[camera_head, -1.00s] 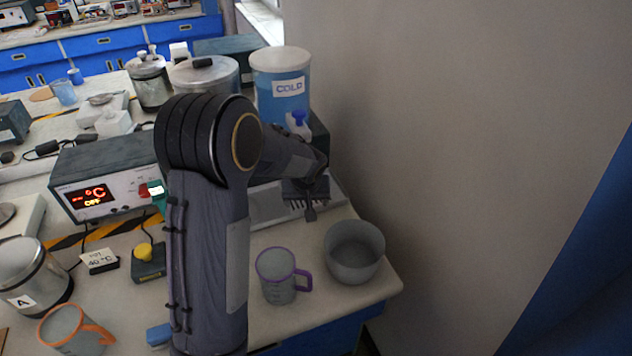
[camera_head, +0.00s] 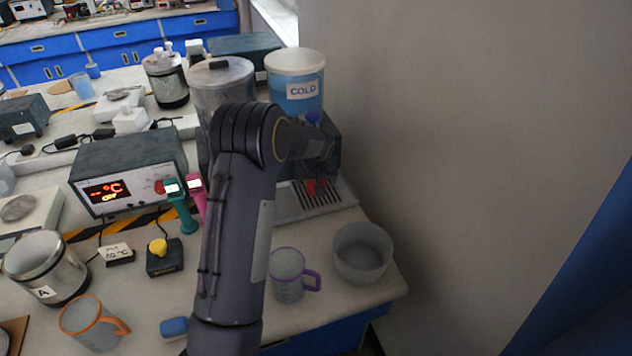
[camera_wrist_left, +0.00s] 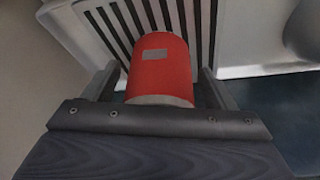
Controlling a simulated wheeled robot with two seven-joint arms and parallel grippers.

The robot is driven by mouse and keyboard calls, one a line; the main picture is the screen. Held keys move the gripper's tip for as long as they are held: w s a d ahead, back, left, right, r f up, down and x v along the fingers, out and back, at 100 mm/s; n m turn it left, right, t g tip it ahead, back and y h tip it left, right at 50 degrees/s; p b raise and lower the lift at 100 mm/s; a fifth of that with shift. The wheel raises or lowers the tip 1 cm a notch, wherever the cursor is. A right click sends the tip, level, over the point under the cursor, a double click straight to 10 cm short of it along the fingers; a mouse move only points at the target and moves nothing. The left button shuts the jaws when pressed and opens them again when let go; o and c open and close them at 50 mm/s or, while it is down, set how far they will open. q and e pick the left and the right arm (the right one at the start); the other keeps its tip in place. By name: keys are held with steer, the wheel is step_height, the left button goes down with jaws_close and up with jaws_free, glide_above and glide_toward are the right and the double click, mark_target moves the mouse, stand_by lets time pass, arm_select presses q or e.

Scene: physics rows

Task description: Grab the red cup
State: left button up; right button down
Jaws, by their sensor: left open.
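The red cup (camera_wrist_left: 160,62) stands on the slatted drip tray (camera_wrist_left: 105,22) in the left wrist view, with a small grey label on its side. My left gripper (camera_wrist_left: 158,84) is open, with one finger on each side of the cup; I cannot tell whether either touches it. In the head view only small red parts of the cup (camera_head: 317,187) show below my left gripper (camera_head: 318,165); my arm hides the rest. My right gripper is not in view.
The blue dispenser marked COLD (camera_head: 297,92) stands just behind the tray. A purple-handled mug (camera_head: 287,274) and a translucent bowl (camera_head: 362,253) stand in front, near the bench's edge. The wall is close on the right. A heater box (camera_head: 125,170) stands left.

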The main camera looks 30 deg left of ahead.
arm_select(q)
steer(key=c, duration=1.1)
steer(key=shift+c, duration=0.2)
